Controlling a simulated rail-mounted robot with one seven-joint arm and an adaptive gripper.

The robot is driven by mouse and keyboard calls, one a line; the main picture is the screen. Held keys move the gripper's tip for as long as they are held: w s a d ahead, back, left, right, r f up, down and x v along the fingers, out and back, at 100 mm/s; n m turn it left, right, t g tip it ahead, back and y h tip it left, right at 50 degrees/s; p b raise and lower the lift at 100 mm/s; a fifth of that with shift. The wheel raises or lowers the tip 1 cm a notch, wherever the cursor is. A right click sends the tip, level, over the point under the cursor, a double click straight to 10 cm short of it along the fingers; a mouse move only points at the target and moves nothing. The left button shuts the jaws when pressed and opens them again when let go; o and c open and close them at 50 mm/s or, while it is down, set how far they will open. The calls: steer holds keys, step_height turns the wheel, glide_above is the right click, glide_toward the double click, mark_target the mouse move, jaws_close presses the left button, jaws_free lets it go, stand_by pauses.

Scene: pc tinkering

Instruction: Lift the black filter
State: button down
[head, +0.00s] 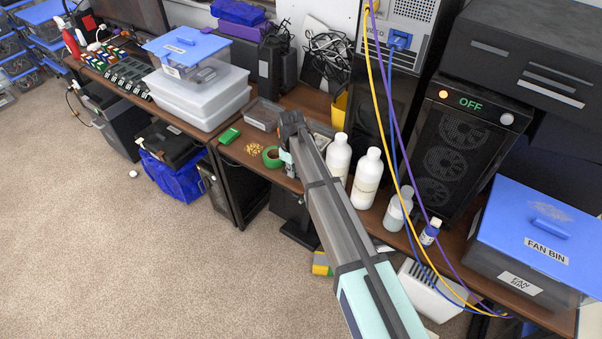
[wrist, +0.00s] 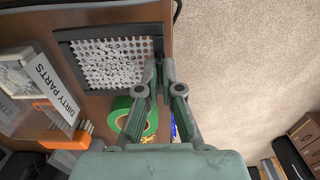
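The black filter (wrist: 110,60) shows in the wrist view as a flat dark frame around a pale perforated mesh, over the brown tabletop. My gripper (wrist: 160,74) is at the right edge of its frame. The two fingertips are close together, one on each side of that edge, and look shut on it. I cannot tell whether the filter is clear of the table. In the head view my gripper (head: 289,128) is over the desk's front edge, and my arm hides most of what lies behind it.
A green tape roll (wrist: 137,115) lies close to my fingers; it also shows in the head view (head: 271,157). A box labelled DIRTY PARTS (wrist: 50,88) is left of the filter. White bottles (head: 366,180) stand right of my arm. Hanging cables (head: 386,110) cross further right. Open floor lies in front.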

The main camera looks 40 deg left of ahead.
stand_by(0.3)
steer(key=shift+r+p, duration=1.05)
steer(key=shift+r, duration=1.45)
steer(key=shift+d, duration=0.1)
